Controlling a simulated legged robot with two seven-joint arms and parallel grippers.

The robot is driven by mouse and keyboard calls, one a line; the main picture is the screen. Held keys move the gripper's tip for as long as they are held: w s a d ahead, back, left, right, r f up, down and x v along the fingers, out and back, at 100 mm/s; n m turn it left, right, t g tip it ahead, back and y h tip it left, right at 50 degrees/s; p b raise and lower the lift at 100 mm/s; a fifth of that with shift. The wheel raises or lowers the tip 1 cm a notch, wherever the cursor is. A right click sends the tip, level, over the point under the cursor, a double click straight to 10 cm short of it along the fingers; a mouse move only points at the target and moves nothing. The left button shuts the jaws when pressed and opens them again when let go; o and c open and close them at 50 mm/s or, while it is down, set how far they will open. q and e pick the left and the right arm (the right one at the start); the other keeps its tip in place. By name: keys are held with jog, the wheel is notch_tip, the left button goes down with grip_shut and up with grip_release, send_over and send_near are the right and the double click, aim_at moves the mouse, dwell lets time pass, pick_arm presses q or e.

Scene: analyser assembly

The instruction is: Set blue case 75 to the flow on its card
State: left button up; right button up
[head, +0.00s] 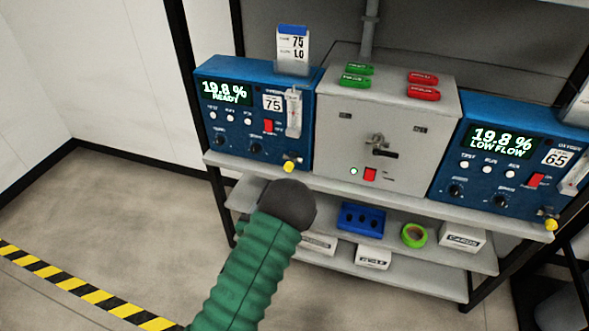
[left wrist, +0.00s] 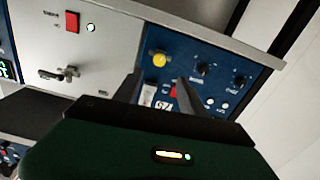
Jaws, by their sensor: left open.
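Blue case 75 (head: 240,125) stands at the left end of the shelf, its display reading 19.8 % READY. A clear flow tube (head: 293,112) is on its right side, with a yellow knob (head: 289,166) at its lower right edge. A card (head: 292,45) stands on top, showing 75 and a lower line like 1.0 or LO, too small to be sure. In the left wrist view, case 75 (left wrist: 222,65) appears upside down, with the yellow knob (left wrist: 159,60) beyond my open, empty left gripper (left wrist: 158,80). The head view hides its fingers behind my dark wrist. My right gripper is out of view.
A grey box (head: 345,130) with a black handle adjoins case 75; red and green tags lie on top. Blue case 65 (head: 480,180), reading LOW FLOW, stands to the right. Lower shelves hold a blue rack (head: 361,220), green tape (head: 414,235) and white boxes. Floor at left is clear.

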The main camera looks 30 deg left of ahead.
aim_at(288, 170)
pick_arm(q)
jog(key=x, duration=1.4)
jog(key=shift+w+b, duration=0.15)
jog(key=shift+b, duration=0.2)
grip_shut()
